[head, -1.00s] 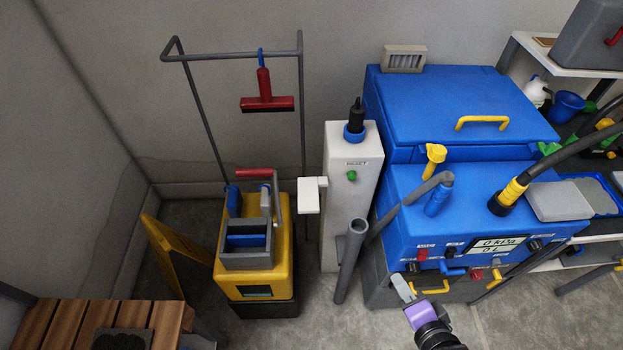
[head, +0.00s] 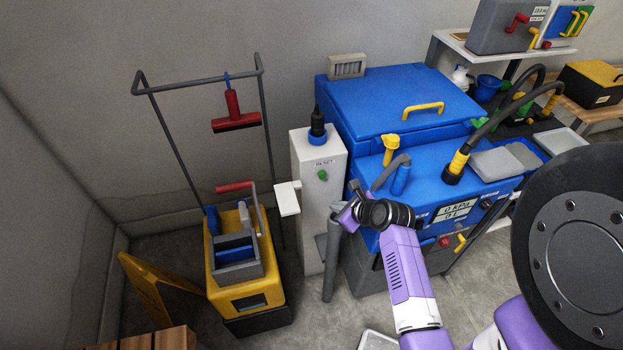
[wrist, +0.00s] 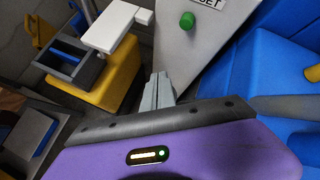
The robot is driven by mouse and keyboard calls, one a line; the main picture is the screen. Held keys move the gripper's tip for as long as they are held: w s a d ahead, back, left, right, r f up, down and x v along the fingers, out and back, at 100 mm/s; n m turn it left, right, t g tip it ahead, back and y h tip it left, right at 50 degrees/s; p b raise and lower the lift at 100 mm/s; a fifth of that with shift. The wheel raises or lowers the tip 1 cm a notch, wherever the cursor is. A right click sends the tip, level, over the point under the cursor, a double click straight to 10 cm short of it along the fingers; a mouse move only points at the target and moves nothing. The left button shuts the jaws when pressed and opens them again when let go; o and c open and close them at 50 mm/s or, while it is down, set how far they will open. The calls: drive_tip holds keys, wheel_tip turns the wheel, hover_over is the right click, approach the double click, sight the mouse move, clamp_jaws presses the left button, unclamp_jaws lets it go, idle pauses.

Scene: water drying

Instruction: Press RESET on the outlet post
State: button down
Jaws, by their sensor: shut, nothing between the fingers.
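The outlet post (head: 312,215) is a white upright box left of the blue machine. Its RESET label sits above a green round button (head: 322,175) on the front face. The button also shows in the wrist view (wrist: 187,20), near the top, with part of the label beside it. My gripper (head: 346,216) is in front of the post, lower and to the right of the button in the head view. In the wrist view my gripper (wrist: 158,82) has its grey fingers together and empty, pointing toward the post below the button. The fingertips look apart from the button.
A white bracket (head: 287,198) sticks out left of the post. A grey pipe (head: 331,265) stands at its front. The blue machine (head: 400,110) is close on the right. A yellow cart (head: 240,290) with a grey caddy stands on the left.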

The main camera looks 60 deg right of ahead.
sight(322, 176)
drive_tip(key=shift+w, duration=0.1)
drive_tip(key=w+d+b, duration=0.3)
drive_tip(key=w+d, duration=0.2)
drive_tip(key=d, duration=0.1)
drive_tip(key=shift+w+d, duration=0.25)
drive_tip(key=shift+d, duration=0.1)
drive_tip(key=shift+w+d, duration=0.1)
idle(2.2)
drive_tip(key=shift+w+d, duration=0.15)
drive_tip(key=shift+d, duration=0.05)
drive_tip(key=shift+w+d, duration=0.35)
drive_tip(key=shift+d, duration=0.1)
idle(0.9)
drive_tip(key=shift+a+p, duration=0.1)
drive_tip(key=shift+p, duration=0.2)
drive_tip(key=shift+s+a+p, duration=0.6)
drive_tip(key=shift+a+p, duration=0.05)
drive_tip(key=shift+p, duration=0.05)
